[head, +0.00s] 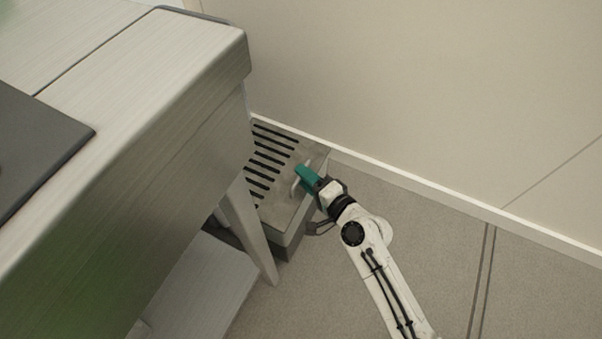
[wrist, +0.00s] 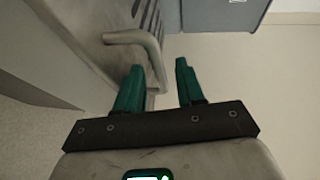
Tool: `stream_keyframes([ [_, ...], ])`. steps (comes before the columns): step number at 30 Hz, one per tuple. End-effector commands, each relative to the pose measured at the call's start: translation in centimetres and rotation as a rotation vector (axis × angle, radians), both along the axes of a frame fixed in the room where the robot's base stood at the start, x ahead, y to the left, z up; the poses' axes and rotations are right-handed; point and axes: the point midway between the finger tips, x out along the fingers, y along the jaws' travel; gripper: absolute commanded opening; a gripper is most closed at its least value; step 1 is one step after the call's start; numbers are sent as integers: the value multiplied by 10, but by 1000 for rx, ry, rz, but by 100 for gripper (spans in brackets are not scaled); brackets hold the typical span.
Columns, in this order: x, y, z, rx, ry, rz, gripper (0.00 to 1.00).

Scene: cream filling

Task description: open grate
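The grate (head: 270,160) is a grey slotted lid on a low box against the wall, under the end of the steel counter. It lies flat on the box. Its curved handle (wrist: 140,42) sticks up near the right edge and also shows in the head view (head: 296,186). My gripper (wrist: 155,78) has its two teal fingers apart with the handle's end reaching between them near the left finger. In the head view my gripper (head: 304,176) is at the handle. I cannot tell whether a finger touches the handle.
The steel counter (head: 150,110) overhangs the left part of the box, and its slanted leg (head: 250,228) stands close in front. The wall (head: 420,90) runs right behind the box. The floor (head: 440,235) to the right is clear.

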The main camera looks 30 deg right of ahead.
Motion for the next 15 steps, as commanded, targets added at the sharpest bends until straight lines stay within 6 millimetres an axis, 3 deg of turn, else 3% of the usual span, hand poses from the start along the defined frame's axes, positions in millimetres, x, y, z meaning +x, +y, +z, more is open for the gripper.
stream_keyframes([
  [6,18,4,-4,0,0,0,38],
  [15,21,5,-4,1,0,0,38],
])
